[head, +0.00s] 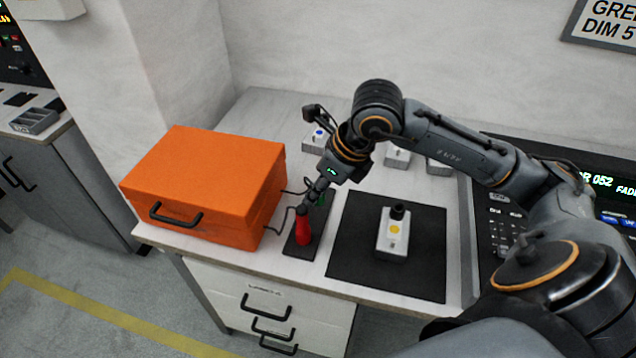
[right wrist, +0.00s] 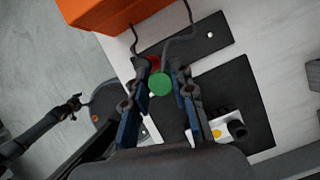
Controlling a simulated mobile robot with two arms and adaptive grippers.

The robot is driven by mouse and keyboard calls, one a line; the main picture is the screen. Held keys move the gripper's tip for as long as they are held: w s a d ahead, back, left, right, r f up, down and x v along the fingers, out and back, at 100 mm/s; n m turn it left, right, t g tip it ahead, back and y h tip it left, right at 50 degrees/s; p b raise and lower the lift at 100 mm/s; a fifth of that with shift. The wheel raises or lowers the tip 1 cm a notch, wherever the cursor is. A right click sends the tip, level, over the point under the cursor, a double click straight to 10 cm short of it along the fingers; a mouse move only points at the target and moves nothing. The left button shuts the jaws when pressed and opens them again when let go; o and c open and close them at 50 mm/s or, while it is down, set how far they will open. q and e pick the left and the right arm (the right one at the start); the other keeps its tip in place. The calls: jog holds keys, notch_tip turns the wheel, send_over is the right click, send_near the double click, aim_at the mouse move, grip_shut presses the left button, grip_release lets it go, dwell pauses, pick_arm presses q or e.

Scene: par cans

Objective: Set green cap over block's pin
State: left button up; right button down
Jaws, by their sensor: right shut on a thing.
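My right gripper (head: 315,195) is shut on the green cap (right wrist: 159,84), which shows as a green disc between its fingertips in the right wrist view. In the head view only slivers of green (head: 321,199) show beside the fingers. The gripper is above the narrow dark mat, just behind a red cap (head: 303,228). The white block (head: 390,243) with a yellow dot and an upright black pin (head: 398,211) stands on the square black mat, right of the gripper. A dark arm end, apparently my left gripper (right wrist: 74,104), shows small at the left of the wrist view; its jaws are unclear.
An orange case (head: 205,180) stands left of the narrow mat (head: 295,250). The square mat (head: 345,268) is clear around the block. Several other white blocks (head: 397,159) stand behind, partly hidden by my arm. A lighting console (head: 500,235) is at the right.

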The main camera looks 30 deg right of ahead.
jog(key=s+r, duration=0.1)
jog(key=s+a+r+p, duration=0.1)
jog(key=r, duration=0.1)
jog(key=s+a+r, duration=0.1)
jog(key=shift+r, duration=0.35)
dwell(0.3)
jog(key=shift+f, duration=0.1)
